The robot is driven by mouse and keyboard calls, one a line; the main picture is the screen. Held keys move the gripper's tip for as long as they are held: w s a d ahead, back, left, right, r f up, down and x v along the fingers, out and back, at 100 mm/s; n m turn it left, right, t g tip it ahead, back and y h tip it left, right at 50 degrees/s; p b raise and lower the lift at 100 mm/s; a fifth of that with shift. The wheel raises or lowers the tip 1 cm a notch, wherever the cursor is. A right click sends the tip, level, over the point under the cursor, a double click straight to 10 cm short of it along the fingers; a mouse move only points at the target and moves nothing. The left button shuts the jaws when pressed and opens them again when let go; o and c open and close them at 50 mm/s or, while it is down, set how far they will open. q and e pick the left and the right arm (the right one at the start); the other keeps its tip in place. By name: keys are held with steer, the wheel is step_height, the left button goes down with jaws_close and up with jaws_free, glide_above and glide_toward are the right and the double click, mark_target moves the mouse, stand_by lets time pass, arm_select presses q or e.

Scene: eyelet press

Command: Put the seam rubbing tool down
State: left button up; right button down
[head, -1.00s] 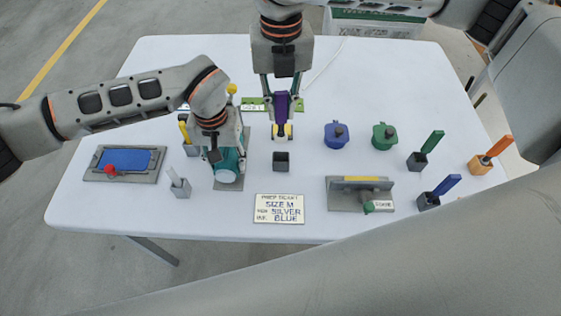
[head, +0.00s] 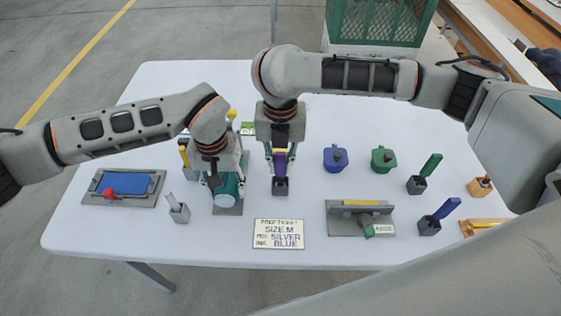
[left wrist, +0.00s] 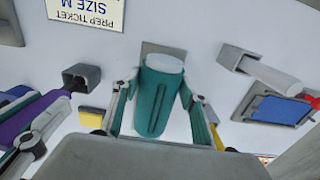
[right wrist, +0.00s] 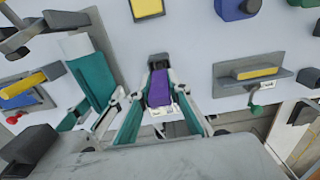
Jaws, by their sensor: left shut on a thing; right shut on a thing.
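The purple tool (head: 279,167), likely the seam rubbing tool, is held in my right gripper (head: 280,160). It points down just above a small dark grey open-topped holder (head: 281,187). My left gripper (head: 224,178) is shut on a teal cylinder (head: 228,187) with a pale end, which stands on a grey base.
A prep ticket (head: 278,234) lies in front of the holder. A blue pad tray (head: 124,185) and a grey holder (head: 179,211) are left. Blue (head: 335,157) and green (head: 383,159) pots, a grey plate with a yellow bar (head: 360,218) and further holders are right.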

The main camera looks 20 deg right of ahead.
steer(key=shift+f, duration=0.1)
steer(key=c, duration=1.9)
jaws_free()
step_height(320, 180, up, 12)
steer(key=shift+r, duration=0.15)
steer(key=shift+o, duration=0.6)
